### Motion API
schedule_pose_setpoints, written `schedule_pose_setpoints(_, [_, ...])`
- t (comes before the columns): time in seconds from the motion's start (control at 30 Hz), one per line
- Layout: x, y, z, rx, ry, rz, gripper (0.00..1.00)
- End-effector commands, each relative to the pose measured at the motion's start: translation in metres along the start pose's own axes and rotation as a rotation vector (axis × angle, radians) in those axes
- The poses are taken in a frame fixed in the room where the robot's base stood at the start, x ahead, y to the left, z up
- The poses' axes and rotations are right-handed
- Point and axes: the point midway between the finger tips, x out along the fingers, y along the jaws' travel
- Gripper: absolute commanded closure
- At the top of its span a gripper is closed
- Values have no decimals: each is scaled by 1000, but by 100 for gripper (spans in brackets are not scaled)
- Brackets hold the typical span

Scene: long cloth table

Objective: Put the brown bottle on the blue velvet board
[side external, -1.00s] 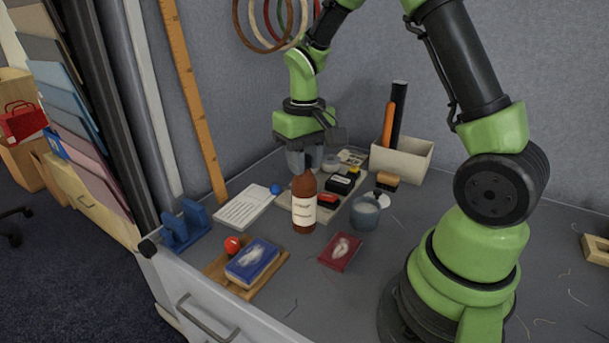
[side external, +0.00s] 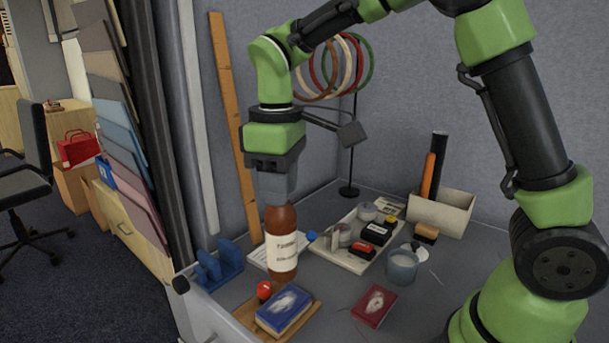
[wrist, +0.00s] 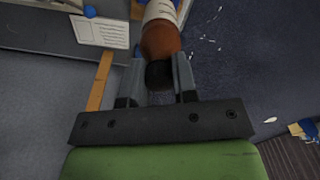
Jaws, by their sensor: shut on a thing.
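The brown bottle (side external: 281,238) with a white label hangs nearly upright from my gripper (side external: 272,196). Its neck is hidden by the fingers in the side view. In the wrist view, the bottle (wrist: 161,38) extends away from my gripper (wrist: 158,84), with its dark cap between the two fingers. The bottle appears raised off the table, though its exact height is hard to tell. The blue velvet board (side external: 284,309), with a pale smudge on top, lies on a wooden board (side external: 310,317) just in front of and below the bottle in the side view.
A red ball (side external: 264,290) sits on the wooden board beside the blue one. A red board (side external: 374,305) lies to the right. A blue stand (side external: 219,264) is at left. A white card (side external: 262,257), a filled tray (side external: 345,258) and a glass cup (side external: 402,266) stand behind.

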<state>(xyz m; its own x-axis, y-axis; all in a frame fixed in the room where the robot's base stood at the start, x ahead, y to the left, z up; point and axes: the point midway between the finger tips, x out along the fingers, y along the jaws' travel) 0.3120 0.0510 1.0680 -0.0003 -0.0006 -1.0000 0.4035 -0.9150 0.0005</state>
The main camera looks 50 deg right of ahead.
Motion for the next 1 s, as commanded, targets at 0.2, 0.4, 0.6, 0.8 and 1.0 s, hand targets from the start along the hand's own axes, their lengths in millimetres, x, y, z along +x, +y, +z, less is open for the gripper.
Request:
schedule_pose_setpoints(0.2, [0,0,0,-3,1,1,100])
schedule_pose_setpoints(0.4, [5,0,0,-2,0,0,100])
schedule_pose_setpoints(0.6, [25,0,0,-1,-4,-1,100])
schedule_pose_setpoints(0.8, [46,0,0,-1,-3,0,100])
schedule_pose_setpoints(1.0, [60,0,0,0,-1,0,100])
